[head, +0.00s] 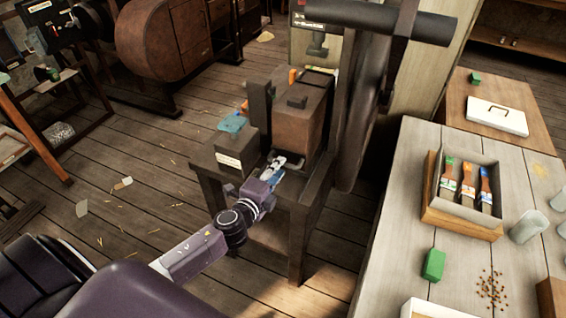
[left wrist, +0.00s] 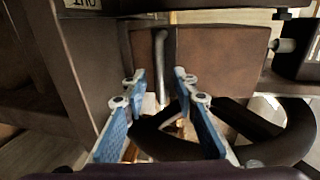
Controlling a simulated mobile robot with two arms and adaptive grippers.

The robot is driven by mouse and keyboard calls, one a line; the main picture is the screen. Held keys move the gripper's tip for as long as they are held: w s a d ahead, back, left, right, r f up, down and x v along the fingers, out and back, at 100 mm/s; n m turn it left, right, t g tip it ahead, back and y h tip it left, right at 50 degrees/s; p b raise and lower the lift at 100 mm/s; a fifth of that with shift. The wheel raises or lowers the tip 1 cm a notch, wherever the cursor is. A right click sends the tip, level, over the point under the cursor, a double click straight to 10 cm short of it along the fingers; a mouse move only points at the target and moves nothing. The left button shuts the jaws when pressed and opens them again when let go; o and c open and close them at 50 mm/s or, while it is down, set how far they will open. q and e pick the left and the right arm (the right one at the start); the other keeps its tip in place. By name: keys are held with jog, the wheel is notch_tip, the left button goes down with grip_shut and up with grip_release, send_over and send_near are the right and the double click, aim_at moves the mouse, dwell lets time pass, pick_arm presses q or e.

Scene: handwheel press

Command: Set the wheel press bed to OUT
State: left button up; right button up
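The wheel press (head: 300,115) stands on a dark wooden stand, with a brown block between dark posts. A dark box (head: 232,150) with a white label sits at its left. My left gripper (head: 274,172) is low at the press front. In the left wrist view, its blue-padded fingers (left wrist: 158,80) are apart. A dark curved rim, apparently the handwheel (left wrist: 260,130), passes between and beside the fingers; I cannot tell whether they touch it. A grey rod (left wrist: 161,65) shows beyond the fingertips. A label reading OUT (left wrist: 83,3) shows upside down at the top edge. My right gripper is not in view.
A light wooden table (head: 395,240) stands at the right with a tray of brushes (head: 432,215), a green block (head: 433,264) and cups. A thick dark arm (head: 375,18) rises over the press. The plank floor (head: 130,215) to the left is mostly open, with scraps.

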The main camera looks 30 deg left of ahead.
pick_arm(q)
jog(key=x, duration=0.3)
jog(key=shift+w, duration=0.1)
jog(key=shift+w+f, duration=0.15)
jog(key=shift+w, duration=0.15)
grip_shut()
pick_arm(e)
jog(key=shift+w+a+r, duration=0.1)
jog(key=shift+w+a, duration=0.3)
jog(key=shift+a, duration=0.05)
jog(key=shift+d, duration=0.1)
